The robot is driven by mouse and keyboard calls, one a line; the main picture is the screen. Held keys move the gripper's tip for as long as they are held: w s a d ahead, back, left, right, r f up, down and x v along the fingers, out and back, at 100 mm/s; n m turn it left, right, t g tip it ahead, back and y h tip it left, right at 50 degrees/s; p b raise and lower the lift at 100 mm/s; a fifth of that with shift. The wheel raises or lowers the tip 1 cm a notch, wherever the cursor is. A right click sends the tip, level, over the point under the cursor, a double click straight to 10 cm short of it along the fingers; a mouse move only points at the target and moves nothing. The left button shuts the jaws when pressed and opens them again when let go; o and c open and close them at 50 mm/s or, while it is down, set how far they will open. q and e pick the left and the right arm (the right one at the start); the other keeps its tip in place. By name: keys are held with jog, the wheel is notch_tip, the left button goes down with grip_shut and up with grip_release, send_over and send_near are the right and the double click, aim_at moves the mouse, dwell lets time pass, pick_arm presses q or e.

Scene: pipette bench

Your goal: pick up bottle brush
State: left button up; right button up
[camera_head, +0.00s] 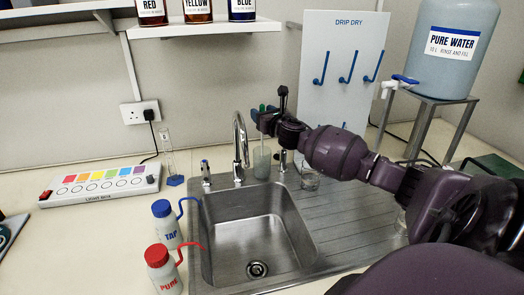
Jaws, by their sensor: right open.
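My right gripper (268,112) reaches in from the right behind the sink, its jaws open around or close to small green and dark blue tips (262,107). These tips stand above a greenish cup (262,160) at the sink's back edge. They may be handles of brushes in the cup, but the gripper hides most of them, and I cannot tell which is the bottle brush. I cannot tell whether the jaws touch anything. My left gripper is not in view.
A tap (240,145) rises just left of the cup, and a glass beaker (310,180) stands to its right. The steel sink (255,220) is empty. Wash bottles (167,225) stand left of it. A drip-dry board (343,85) with blue hooks is behind.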

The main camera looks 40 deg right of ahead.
jog(key=shift+w+d, duration=0.1)
jog(key=shift+w, duration=0.3)
grip_shut()
jog(key=shift+r, duration=0.1)
